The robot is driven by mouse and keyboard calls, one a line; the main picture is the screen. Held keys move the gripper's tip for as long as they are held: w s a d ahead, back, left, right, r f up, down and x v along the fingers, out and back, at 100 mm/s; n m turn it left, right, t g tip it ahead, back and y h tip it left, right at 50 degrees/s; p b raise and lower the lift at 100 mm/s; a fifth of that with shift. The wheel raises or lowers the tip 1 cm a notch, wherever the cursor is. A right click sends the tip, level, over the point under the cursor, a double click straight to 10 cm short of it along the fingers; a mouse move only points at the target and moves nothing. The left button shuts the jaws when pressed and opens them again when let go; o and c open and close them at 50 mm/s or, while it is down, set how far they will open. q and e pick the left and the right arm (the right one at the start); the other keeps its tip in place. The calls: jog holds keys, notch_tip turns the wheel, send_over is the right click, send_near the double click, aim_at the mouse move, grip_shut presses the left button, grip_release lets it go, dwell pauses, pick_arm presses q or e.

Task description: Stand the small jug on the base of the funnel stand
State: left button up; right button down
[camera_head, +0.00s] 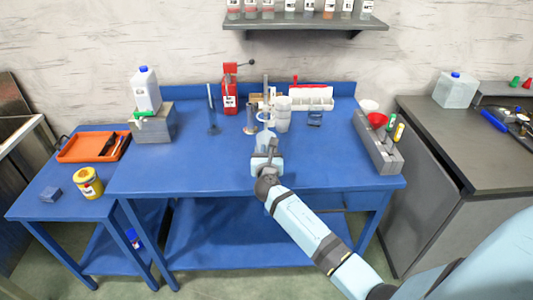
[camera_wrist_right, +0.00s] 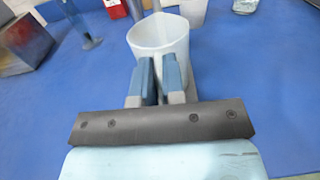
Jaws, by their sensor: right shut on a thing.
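The small jug (camera_wrist_right: 160,38) is a translucent whitish beaker-like vessel, upright, its open rim towards the camera in the right wrist view. My right gripper (camera_wrist_right: 160,72) is shut on its near side, apparently at the handle. In the head view my right gripper (camera_head: 267,152) reaches over the middle of the blue table, and the jug (camera_head: 265,139) shows just beyond it. What looks like the funnel stand (camera_head: 266,90), an upright rod with a pale ring, stands right behind the jug. Its base is hidden; I cannot tell whether the jug touches it. My left gripper is not in view.
White stacked cups (camera_head: 282,117) stand close right of the stand. A metal cylinder (camera_head: 250,119) and a blue measuring cylinder (camera_head: 212,115) stand to its left. A grey box with a white jerrycan (camera_head: 145,90) is at the left, a grey rack (camera_head: 377,146) at the right. The table front is clear.

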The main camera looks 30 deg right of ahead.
jog(key=shift+f, duration=0.1)
jog(key=shift+f, duration=0.1)
jog(key=c, duration=1.2)
grip_release()
